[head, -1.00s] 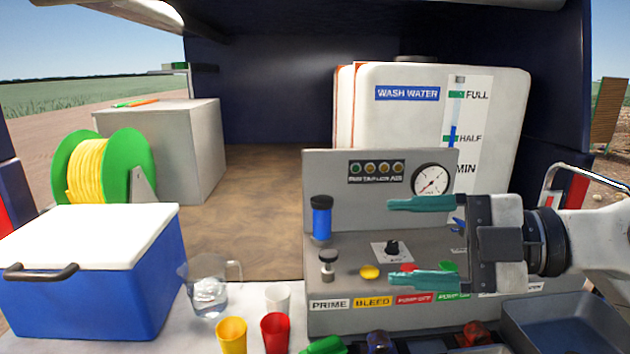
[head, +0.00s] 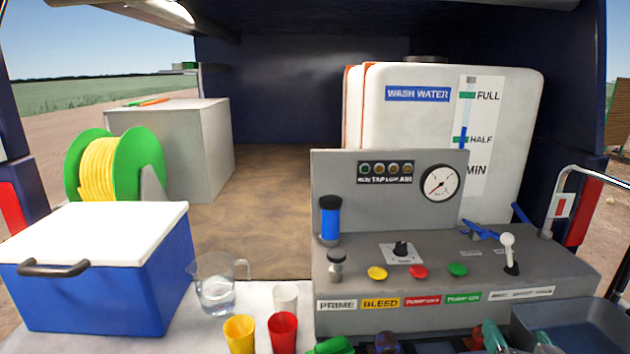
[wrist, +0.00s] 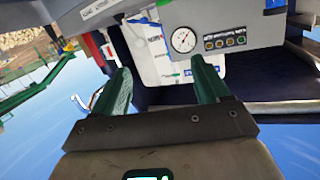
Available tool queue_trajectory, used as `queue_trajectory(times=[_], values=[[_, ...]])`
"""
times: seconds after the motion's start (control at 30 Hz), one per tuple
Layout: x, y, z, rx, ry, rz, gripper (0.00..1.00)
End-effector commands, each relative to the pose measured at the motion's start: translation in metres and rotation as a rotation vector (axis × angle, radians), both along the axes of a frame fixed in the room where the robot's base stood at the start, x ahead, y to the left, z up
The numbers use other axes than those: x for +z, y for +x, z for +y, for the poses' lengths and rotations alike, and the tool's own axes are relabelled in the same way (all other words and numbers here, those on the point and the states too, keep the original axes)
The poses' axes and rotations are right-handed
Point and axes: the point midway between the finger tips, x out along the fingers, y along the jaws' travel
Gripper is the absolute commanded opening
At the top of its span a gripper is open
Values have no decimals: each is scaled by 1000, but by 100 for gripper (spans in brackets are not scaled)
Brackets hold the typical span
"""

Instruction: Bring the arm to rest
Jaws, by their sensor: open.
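My gripper (wrist: 162,86) shows in the wrist view with its two teal fingers spread apart and nothing between them. In the head view, only teal finger parts (head: 494,337) show at the bottom edge, in front of the grey control panel (head: 350,262) and beside the dark tray. The rest of my arm is out of the head view. The wrist view is turned over, with the panel and its gauge (wrist: 183,40) beyond the fingers.
The panel carries a white-knobbed lever (head: 508,252), coloured buttons and a blue filter (head: 330,222). A dark tray (head: 590,318) is at lower right. Cups (head: 283,332), a jug (head: 216,285) and a blue cooler (head: 110,290) stand left. A metal rail (head: 560,195) is at right.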

Motion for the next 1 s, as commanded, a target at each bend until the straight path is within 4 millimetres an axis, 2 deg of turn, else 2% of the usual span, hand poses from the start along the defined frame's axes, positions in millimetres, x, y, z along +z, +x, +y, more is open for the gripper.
queue_trajectory(times=[0.03,0.1,0.2,0.3,0.4,0.57,0.6,0.8,1.0], values=[[-33,-14,6,18,16,107,75],[-75,-35,14,51,29,258,75],[-123,-69,25,106,36,451,75],[-160,-103,34,165,37,611,75],[-188,-136,41,225,36,749,75],[-220,-188,49,322,26,943,75],[-236,-197,49,331,27,978,75],[-299,-236,42,309,54,1115,75],[-349,-277,37,295,81,1249,75]])
